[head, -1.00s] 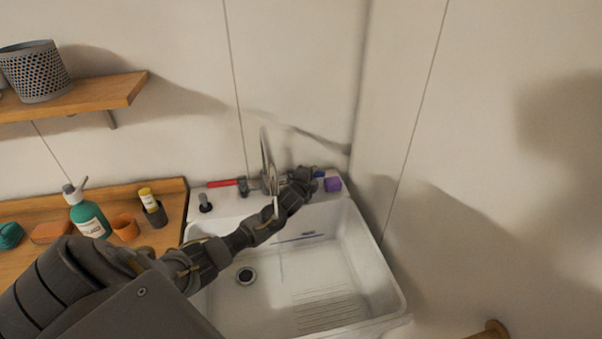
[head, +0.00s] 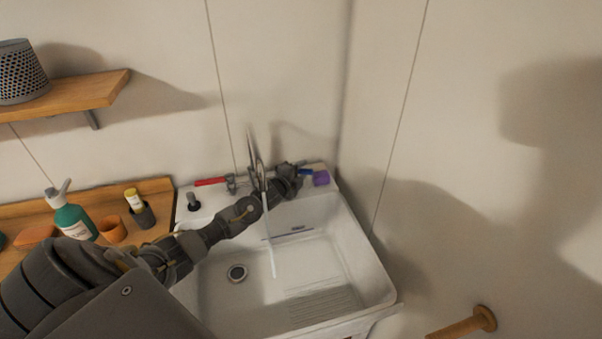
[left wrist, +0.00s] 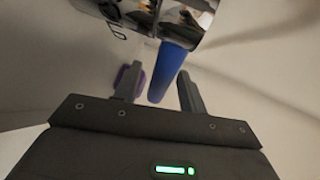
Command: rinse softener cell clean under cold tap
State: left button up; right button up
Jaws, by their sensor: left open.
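The tap (head: 256,165) stands behind the white sink (head: 345,225). It has a red lever (head: 210,182) on the left and a blue lever (head: 306,172) on the right. My left arm reaches across the sink, with the left gripper (head: 299,166) at the blue lever. In the left wrist view the gripper (left wrist: 157,84) is open, with the blue lever (left wrist: 168,72) reaching between its fingers; contact is unclear. A thin pale stream of water (head: 270,250) falls into the sink. I cannot make out a softener cell.
A purple block (head: 321,178) sits on the sink's back ledge beside the gripper. A green pump bottle (head: 72,220), an orange cup (head: 112,230) and a grey cup (head: 145,217) stand on the wooden counter. A wall closes off the right side.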

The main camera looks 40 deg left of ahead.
pick_arm(q)
jog(key=shift+s, duration=0.15)
jog(key=b+v, duration=0.2)
jog(key=v, duration=0.8)
jog(key=shift+s, duration=0.25)
jog(key=shift+r, duration=0.1)
jog(key=shift+c, duration=0.4)
